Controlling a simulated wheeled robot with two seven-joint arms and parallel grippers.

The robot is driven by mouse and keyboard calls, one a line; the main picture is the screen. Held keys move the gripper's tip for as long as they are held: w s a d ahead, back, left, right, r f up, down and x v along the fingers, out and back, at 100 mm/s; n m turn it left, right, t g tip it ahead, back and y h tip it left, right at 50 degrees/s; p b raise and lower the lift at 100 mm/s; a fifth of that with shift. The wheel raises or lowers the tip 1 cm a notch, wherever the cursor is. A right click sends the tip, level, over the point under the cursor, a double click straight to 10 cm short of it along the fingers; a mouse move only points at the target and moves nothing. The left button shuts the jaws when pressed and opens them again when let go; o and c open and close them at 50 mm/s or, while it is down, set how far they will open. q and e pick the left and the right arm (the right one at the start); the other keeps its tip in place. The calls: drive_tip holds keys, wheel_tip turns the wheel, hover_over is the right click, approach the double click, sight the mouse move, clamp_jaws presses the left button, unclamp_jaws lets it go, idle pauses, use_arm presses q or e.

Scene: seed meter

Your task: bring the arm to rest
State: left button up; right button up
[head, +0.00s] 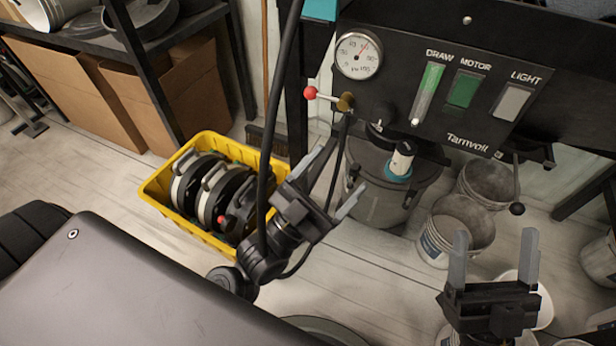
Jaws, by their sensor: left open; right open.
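My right gripper (495,236) is at the lower right, fingers upright, apart and empty. It shows in front of the buckets on the floor. A black cable or hose runs down across the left arm's wrist.
A black panel (420,150) with a gauge (358,55), switches and a red-knobbed lever (311,93) stands above the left gripper. Pale buckets (445,232) crowd the right floor. Cardboard boxes (150,95) are at the back left.

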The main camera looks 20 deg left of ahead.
use_arm(q)
drive_tip(key=s+a+r+n+t+h, duration=0.1)
drive_tip(key=s+a+r+n, duration=0.1)
drive_tip(key=s+r, duration=0.2)
drive_tip(key=shift+s+a+t, duration=0.15)
drive_tip(key=shift+s+t, duration=0.25)
drive_tip(key=shift+s, duration=0.15)
drive_tip(key=shift+w+f, duration=0.1)
drive_tip(key=shift+f, duration=0.05)
